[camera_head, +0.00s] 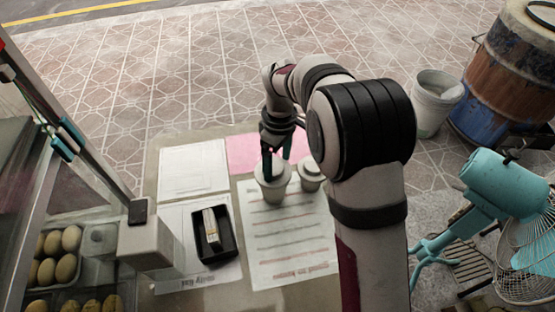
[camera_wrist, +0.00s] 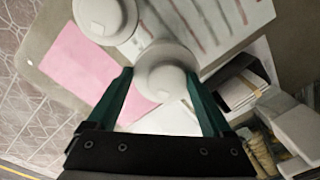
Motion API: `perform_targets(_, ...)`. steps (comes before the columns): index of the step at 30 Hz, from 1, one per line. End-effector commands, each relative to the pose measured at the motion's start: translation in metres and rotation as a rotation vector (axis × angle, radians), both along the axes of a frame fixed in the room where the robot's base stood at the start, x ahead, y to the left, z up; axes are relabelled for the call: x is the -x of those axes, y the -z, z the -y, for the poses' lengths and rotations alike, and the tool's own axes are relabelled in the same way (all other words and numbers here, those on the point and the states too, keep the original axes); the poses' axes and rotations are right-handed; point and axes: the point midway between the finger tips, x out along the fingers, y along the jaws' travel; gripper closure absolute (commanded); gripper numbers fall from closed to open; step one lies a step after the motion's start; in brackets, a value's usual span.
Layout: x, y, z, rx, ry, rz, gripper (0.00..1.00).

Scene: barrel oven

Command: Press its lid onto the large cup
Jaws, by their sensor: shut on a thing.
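The large cup (camera_head: 272,192) is pale grey and stands upright on the printed sheet. Its round pale lid (camera_head: 265,171) is at the cup's top, and a small knob shows on the lid in the wrist view (camera_wrist: 164,81). My gripper (camera_head: 276,167) is right above the cup, pointing down. In the wrist view my gripper (camera_wrist: 160,78) has its two green fingers on either side of the lid, shut on it. I cannot tell whether the lid is fully seated on the rim, as the fingers and the lid hide the seam.
A smaller cup (camera_head: 311,175) with a lid stands close to the right of the large cup. A black tray (camera_head: 213,236) with a pale item lies to the left. A pink sheet (camera_head: 245,150) lies behind. My arm covers the table's right side.

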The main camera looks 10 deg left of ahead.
Motion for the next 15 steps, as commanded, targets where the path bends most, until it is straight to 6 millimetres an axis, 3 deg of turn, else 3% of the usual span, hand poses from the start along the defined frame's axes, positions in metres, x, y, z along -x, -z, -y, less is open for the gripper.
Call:
perform_targets(8, 0.0001, 0.0002, 0.0001, 0.0, 0.0, 0.0, 0.66)
perform_targets(9, 0.0001, 0.0002, 0.0001, 0.0, 0.0, 0.0, 0.1)
perform_targets(11, 0.0001, 0.0002, 0.0001, 0.0, 0.0, 0.0, 0.0)
perform_targets(15, 0.0001, 0.0002, 0.0001, 0.0, 0.0, 0.0, 0.0)
